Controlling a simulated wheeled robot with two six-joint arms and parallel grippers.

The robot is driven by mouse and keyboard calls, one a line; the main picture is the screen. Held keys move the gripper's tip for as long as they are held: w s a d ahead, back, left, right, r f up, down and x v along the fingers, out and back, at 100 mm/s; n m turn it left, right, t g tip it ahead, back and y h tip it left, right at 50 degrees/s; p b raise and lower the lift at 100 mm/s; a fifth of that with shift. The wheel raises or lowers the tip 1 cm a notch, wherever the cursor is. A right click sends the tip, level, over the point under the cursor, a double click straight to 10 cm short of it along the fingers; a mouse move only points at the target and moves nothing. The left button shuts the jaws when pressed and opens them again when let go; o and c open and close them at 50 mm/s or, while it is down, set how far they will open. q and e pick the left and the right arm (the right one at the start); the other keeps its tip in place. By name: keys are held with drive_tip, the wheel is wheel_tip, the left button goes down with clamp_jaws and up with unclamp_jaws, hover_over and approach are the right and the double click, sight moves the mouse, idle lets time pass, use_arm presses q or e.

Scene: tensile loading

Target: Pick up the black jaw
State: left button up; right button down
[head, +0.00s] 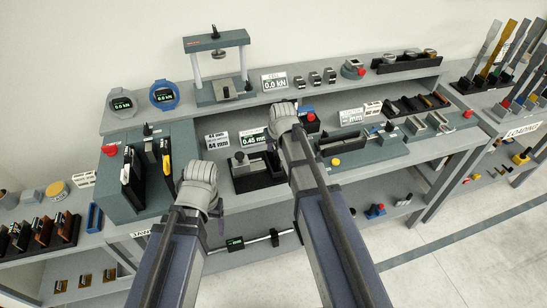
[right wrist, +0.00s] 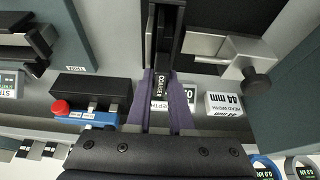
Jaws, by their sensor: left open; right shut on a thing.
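The black jaw (right wrist: 165,60) is a narrow black piece with a small lettered label, seen in the right wrist view. My right gripper (right wrist: 161,100) is shut on it, with a purple finger along each side. The upper end of the jaw runs into a dark area, and I cannot tell whether it is clear of what lies beneath. In the head view my right gripper (head: 270,145) is over the middle of the bench, and its own hand hides the jaw. My left gripper (head: 219,210) is open and empty in front of the bench, lower and to the left.
A black tray with a grey clamp (head: 244,163) lies just below my right gripper. A grey-green vise (head: 365,147) stands to the right. A test frame (head: 216,42) stands on the upper shelf. A teal block with upright tools (head: 120,160) is at the left.

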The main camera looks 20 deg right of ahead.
use_arm(q)
drive_tip(key=shift+r, duration=0.15)
use_arm(e)
drive_tip(key=shift+r, duration=0.15)
idle(0.6)
wheel_tip(320, 180, up, 10)
drive_tip(key=p, duration=1)
use_arm(q)
wheel_tip(320, 180, up, 10)
drive_tip(key=shift+s+f, duration=0.1)
drive_tip(key=shift+f, duration=0.1)
use_arm(e)
drive_tip(key=shift+s+f, duration=0.1)
drive_tip(key=shift+f, duration=0.1)
